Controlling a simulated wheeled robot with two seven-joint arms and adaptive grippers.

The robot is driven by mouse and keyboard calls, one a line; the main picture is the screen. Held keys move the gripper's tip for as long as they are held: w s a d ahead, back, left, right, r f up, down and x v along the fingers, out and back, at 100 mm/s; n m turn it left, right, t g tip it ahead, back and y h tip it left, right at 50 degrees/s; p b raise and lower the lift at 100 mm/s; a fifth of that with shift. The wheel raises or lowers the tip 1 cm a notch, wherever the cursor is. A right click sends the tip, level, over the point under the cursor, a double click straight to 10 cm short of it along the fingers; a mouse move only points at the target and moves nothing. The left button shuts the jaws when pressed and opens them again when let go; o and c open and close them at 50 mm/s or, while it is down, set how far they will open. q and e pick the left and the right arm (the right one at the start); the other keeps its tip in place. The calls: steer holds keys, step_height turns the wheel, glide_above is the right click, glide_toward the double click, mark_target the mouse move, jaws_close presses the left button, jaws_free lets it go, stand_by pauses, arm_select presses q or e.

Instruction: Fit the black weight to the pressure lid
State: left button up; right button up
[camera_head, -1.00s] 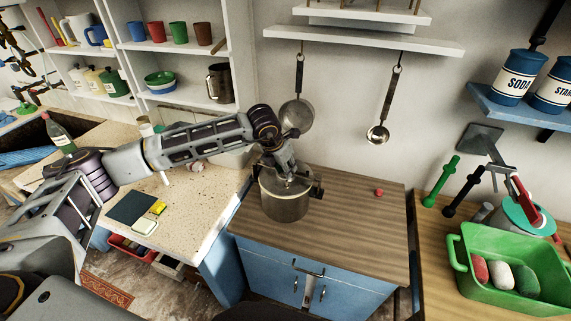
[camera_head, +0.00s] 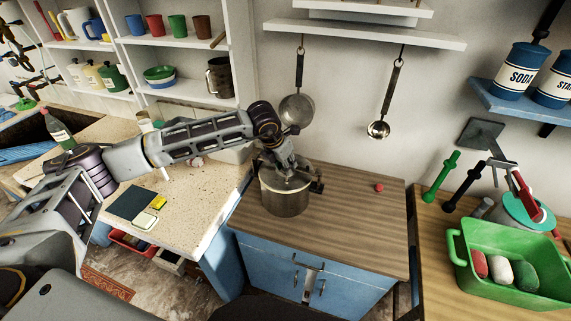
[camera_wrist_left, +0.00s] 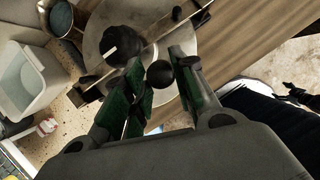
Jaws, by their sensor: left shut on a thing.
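The pot (camera_head: 284,203) stands on the wooden counter top, with the round grey pressure lid (camera_wrist_left: 150,22) on it. My left gripper (camera_head: 285,176) is low over the lid. In the left wrist view its green-padded fingers (camera_wrist_left: 162,85) are shut on a round black weight (camera_wrist_left: 160,73). I cannot tell whether the weight touches the lid. The arm hides part of the lid in the head view. My right gripper is out of view.
A small red ball (camera_head: 379,188) lies on the wooden top (camera_head: 350,220), which is otherwise clear around the pot. A ladle (camera_head: 379,128) and a skimmer (camera_head: 297,108) hang behind. A green tub (camera_head: 510,285) stands at the right. A speckled counter (camera_head: 185,220) lies left.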

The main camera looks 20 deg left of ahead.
arm_select(q)
steer(key=shift+f+b, duration=0.25)
steer(key=shift+b, duration=0.6)
stand_by(1.0)
stand_by(0.5)
steer(key=shift+f+b, duration=0.35)
stand_by(0.6)
steer(key=o, duration=1.1)
steer(key=shift+r, duration=0.2)
steer(key=shift+r+p, duration=0.95)
steer(key=shift+r, duration=2.35)
